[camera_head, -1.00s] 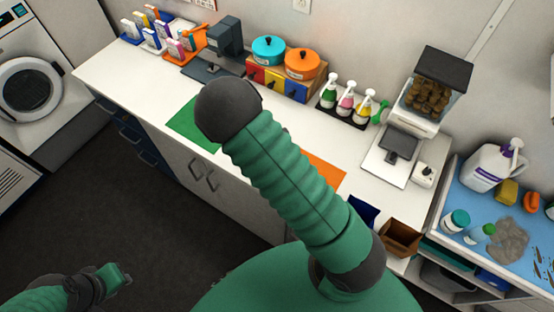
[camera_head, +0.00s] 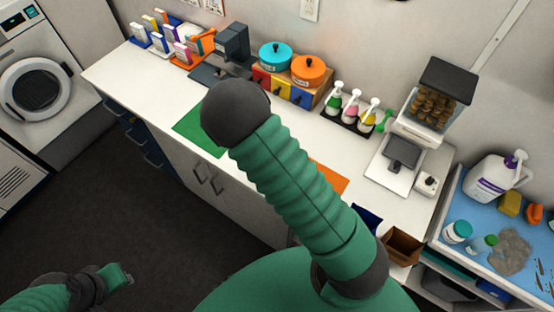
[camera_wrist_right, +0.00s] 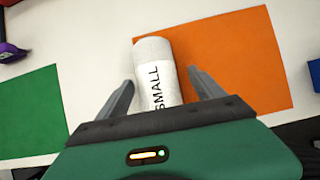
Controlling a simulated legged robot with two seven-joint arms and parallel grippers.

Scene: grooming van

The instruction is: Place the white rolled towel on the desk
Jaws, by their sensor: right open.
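The white rolled towel (camera_wrist_right: 156,72), printed SMALL, shows in the right wrist view at the left edge of the orange mat (camera_wrist_right: 225,60). My right gripper (camera_wrist_right: 158,88) is open, with one finger on each side of the towel's near part. I see gaps between the fingers and the towel, so it is not gripped. In the head view my right arm hides the towel and the right gripper. The white desk (camera_head: 110,78) runs along the wall. My left gripper (camera_head: 122,278) is low at the left, over the floor, away from the desk; its jaws are too small to read.
A green mat (camera_head: 203,128) lies left of the orange one. Pots (camera_head: 308,70), spray bottles (camera_head: 350,108), a scale (camera_head: 398,160) and a treat dispenser (camera_head: 437,95) line the desk's back. A brown open box (camera_head: 402,247) is at its right end. A blue tray (camera_head: 465,203) holds bottles.

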